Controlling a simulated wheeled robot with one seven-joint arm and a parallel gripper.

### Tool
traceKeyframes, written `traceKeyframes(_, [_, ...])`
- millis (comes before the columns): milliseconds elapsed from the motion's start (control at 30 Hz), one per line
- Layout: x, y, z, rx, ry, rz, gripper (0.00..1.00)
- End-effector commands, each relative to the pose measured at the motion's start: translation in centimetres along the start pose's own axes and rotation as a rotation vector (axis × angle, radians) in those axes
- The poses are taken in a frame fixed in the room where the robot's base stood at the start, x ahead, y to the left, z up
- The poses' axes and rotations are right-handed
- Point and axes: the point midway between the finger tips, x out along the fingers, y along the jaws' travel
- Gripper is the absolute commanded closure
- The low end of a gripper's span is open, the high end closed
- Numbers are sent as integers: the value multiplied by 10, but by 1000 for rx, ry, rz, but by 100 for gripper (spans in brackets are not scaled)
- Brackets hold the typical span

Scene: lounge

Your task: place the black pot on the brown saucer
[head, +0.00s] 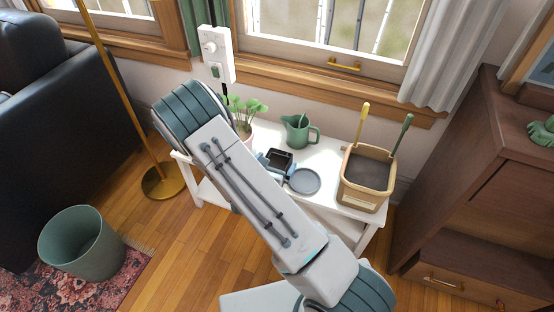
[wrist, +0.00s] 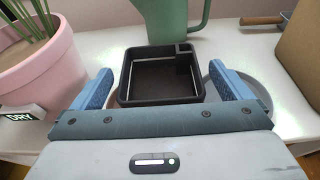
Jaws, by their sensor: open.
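The black square pot (head: 280,157) is on the white table. In the wrist view the pot (wrist: 155,101) is upright and open-topped. My gripper (wrist: 166,88) is open, with one blue finger to the left of the pot and the other to the right. In the head view my gripper (head: 270,164) is partly hidden by my arm. A round grey saucer (head: 304,182) lies just right of the pot; in the wrist view my right finger partly covers it. No clearly brown saucer shows. A narrow brownish edge shows at the pot's lower left, but I cannot tell what it is.
A pink planter (wrist: 40,80) with a green plant stands close to the left. A green watering can (head: 299,133) stands behind the pot. A tan bin (head: 366,180) with tools stands at the table's right end. Bare table lies between the saucer and the bin.

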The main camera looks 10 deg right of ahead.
Motion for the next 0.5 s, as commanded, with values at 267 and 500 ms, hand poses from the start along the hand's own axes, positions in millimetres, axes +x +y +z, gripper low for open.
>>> traceKeyframes(267, [-64,1,2,-2,3,4,2])
traceKeyframes(500, [-94,0,1,0,1,1,2])
